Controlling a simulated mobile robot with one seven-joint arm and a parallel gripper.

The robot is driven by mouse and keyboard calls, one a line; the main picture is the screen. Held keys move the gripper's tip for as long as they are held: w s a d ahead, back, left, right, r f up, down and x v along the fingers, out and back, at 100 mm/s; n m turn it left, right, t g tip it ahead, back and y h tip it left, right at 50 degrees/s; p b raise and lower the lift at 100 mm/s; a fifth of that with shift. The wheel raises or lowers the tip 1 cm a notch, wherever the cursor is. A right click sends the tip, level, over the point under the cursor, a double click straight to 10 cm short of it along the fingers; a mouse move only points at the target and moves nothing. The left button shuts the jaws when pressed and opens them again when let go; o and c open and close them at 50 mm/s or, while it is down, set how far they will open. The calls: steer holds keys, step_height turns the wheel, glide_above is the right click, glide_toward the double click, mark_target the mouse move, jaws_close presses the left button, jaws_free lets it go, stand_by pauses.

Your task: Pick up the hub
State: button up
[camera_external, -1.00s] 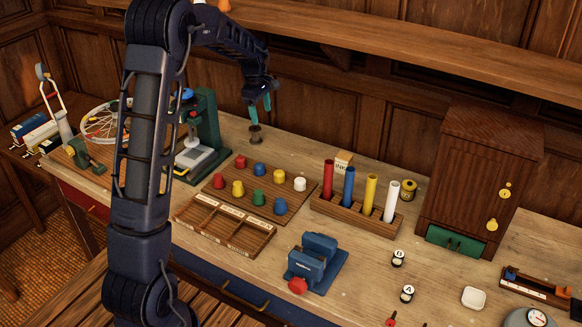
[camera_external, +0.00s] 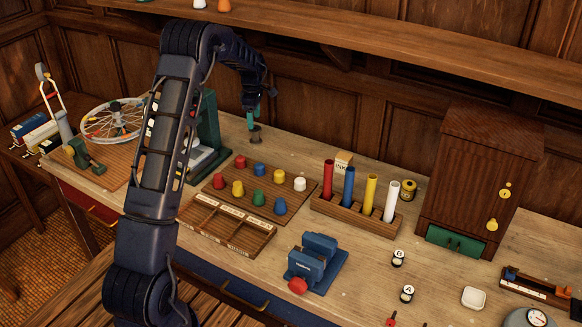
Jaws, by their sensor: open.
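A green press (camera_external: 206,130) stands close left of my gripper, partly behind my arm. A spoked wheel (camera_external: 100,132) lies farther left. A board of coloured knobs (camera_external: 226,206) and a rack of coloured tubes (camera_external: 340,212) are in front. The wall is close behind.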

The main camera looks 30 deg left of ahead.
mark_target(255, 128)
steer(key=shift+w+f, duration=0.1)
steer(key=shift+f, duration=3.85)
steer(key=c, duration=1.1)
